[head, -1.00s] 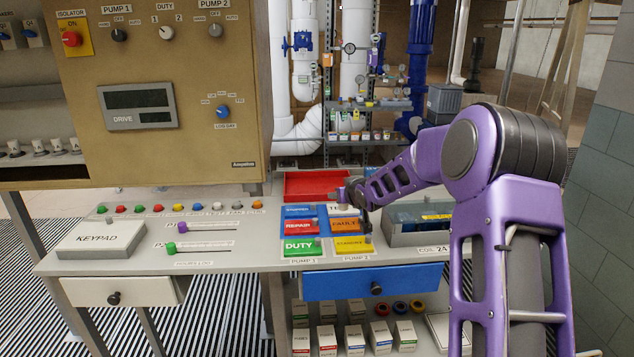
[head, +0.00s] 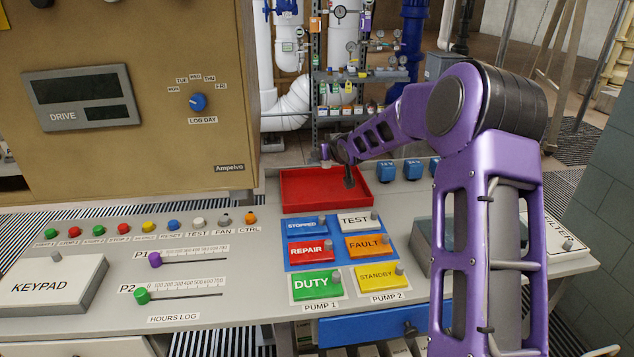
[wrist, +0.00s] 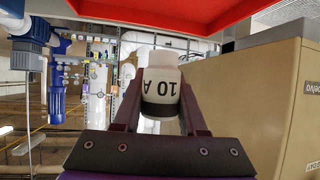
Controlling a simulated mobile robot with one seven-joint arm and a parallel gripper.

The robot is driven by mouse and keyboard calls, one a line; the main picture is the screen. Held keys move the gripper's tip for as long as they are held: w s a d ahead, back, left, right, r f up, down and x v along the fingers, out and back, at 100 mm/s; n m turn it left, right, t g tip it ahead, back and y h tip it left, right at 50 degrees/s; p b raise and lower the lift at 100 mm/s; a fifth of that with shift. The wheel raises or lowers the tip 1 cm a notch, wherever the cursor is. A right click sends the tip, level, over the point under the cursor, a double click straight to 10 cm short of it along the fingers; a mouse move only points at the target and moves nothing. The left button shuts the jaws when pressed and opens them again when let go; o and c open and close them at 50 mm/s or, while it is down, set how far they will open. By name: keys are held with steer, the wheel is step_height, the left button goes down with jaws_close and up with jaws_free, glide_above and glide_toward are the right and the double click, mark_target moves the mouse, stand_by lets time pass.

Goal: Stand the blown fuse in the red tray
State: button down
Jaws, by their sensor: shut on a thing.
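The fuse (wrist: 160,90) is a white cylinder with a dark band, marked "10 A". In the wrist view, my gripper (wrist: 161,84) is shut on it, one finger on each side. The red tray (head: 310,202) lies at the back of the bench in the head view, and its red edge (wrist: 190,16) crosses the top of the wrist view. In the head view, my gripper (head: 348,180) points down over the right part of the tray. The fuse is too small or hidden to make out there, and its height above the tray floor cannot be told.
Pump tags on a blue board (head: 336,236) lie in front of the tray. Several blue pieces (head: 412,169) stand right of it. The tan cabinet (head: 150,100) rises at the left; it also shows in the wrist view (wrist: 255,100). The tray's left part looks empty.

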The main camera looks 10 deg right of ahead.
mark_target(322, 191)
steer(key=f, duration=0.3)
steer(key=f+b, duration=0.1)
steer(key=f, duration=0.6)
steer(key=shift+w+b, duration=0.25)
steer(key=shift+b, duration=0.05)
steer(key=shift+f, duration=0.1)
steer(key=shift+c, duration=2.3)
jaws_free()
steer(key=shift+s+r, duration=0.1)
steer(key=shift+r, duration=0.15)
steer(key=v, duration=1.1)
steer(key=shift+s+r, duration=0.1)
steer(key=shift+s, duration=0.25)
